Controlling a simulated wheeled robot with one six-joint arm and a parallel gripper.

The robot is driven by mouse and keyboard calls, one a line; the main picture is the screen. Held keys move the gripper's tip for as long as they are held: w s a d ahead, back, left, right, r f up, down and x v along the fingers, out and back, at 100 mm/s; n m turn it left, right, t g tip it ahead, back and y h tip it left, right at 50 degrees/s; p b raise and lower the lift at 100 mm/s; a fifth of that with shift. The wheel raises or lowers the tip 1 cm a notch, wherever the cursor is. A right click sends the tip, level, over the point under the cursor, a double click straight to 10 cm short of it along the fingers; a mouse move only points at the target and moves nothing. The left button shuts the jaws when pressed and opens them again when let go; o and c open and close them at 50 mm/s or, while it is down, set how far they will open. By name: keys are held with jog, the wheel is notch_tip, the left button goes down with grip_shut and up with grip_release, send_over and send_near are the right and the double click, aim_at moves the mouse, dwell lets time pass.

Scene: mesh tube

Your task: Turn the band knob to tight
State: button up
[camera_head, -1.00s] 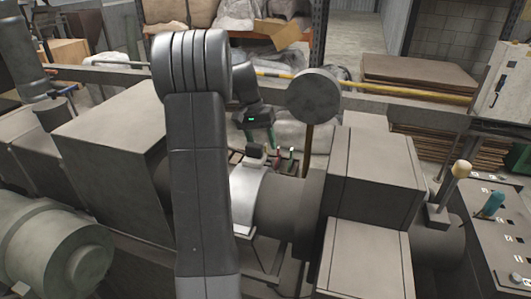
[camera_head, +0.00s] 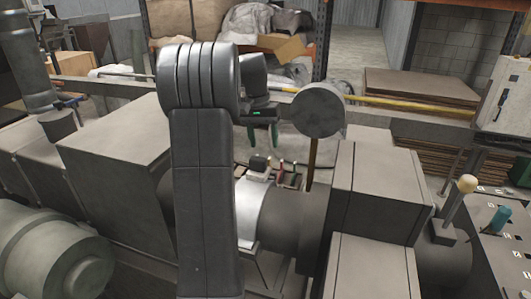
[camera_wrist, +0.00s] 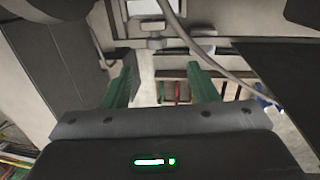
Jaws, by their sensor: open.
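A pale silver band (camera_head: 249,212) wraps a grey tube in the middle of the head view. A small dark knob with a light base (camera_head: 258,163) stands on top of it; I take this as the band knob, and I cannot read its setting. My gripper (camera_head: 262,142) is above and slightly behind this knob, apart from it, with green fingers pointing down. In the wrist view my gripper (camera_wrist: 160,82) is open, with nothing held between the fingers. I cannot make out the knob surely in the wrist view. My upper arm hides part of the band's left side.
A rack with red and green handles (camera_head: 287,174) is just right of the knob. A grey round disc on a post (camera_head: 318,109) stands right of my gripper. Large grey boxes (camera_head: 375,190) flank the tube.

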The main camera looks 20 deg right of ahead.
aim_at(273, 171)
jog(key=d+f+t+y, duration=0.1)
jog(key=f, duration=0.3)
jog(key=s+f+t+y, duration=0.1)
jog(key=f, duration=0.2)
jog(key=d+f+t+y, duration=0.1)
jog(key=f, duration=0.3)
jog(key=shift+s+d+f+y+p, duration=0.3)
jog(key=shift+s+p, duration=0.05)
jog(key=c, duration=1)
jog(key=shift+o, duration=0.2)
jog(key=shift+w+a+g+h, duration=0.15)
jog(key=shift+a+g+h, duration=0.15)
jog(key=shift+g+h, duration=1.1)
jog(key=shift+h, duration=0.6)
